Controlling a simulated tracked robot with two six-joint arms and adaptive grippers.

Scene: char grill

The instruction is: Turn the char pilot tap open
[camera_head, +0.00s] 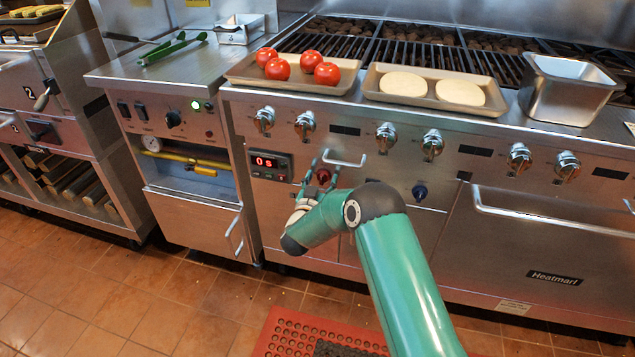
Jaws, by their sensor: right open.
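No label shows which control is the char pilot tap. A yellow gas pipe (190,160) with a small fitting runs across the open bay of the left cabinet. My left gripper is out of view.
A bar handle (345,160) sits close to the right gripper. Several silver knobs (387,137) line the panel above. A tray of tomatoes (240,73), a tray with two pale discs (372,90) and a steel pan (540,103) stand on the ledge. A red mat (275,335) lies on the floor.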

